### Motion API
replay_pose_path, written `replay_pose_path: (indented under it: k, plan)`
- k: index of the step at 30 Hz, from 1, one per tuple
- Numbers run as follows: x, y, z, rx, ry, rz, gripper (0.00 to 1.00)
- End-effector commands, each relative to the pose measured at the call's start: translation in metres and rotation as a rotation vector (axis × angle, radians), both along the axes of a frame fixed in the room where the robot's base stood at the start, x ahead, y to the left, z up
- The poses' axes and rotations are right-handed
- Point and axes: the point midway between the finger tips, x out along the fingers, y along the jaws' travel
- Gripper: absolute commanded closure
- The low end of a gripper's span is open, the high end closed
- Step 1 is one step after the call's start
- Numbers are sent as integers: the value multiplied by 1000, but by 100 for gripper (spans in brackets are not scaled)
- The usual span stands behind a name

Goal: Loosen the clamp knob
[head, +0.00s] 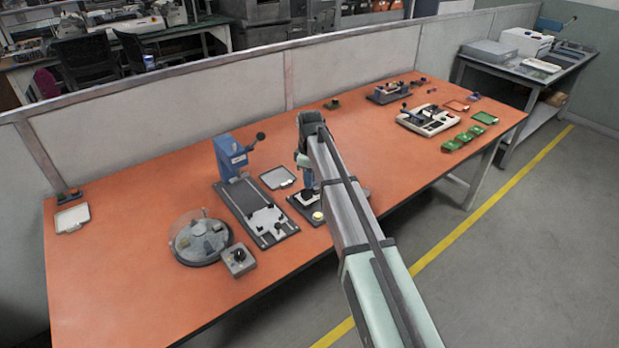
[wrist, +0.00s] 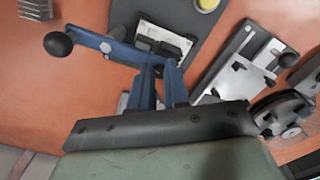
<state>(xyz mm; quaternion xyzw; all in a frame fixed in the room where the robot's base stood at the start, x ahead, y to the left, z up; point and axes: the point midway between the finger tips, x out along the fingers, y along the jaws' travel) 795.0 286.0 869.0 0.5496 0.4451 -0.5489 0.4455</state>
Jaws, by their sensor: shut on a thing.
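My gripper (wrist: 161,76) shows in the wrist view with its two blue fingers reaching up from the bottom. Their tips are closed around a small dark piece, the clamp knob (wrist: 158,70), most of which the fingers hide.
A blue press (head: 230,155) with a long base plate (head: 268,228) stands left of the fixture. A round fixture (head: 200,262) and a small grey knob box (head: 238,262) lie further left. A tray (head: 265,178) lies behind. The orange table's right front is mostly clear.

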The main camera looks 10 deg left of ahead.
Motion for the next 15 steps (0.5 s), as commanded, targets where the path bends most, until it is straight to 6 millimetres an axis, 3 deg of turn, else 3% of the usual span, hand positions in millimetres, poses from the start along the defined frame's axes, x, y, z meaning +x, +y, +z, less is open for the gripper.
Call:
replay_pose_path:
  k: [15]
  plan:
    - [-2,0,-2,-1,5,78,100]
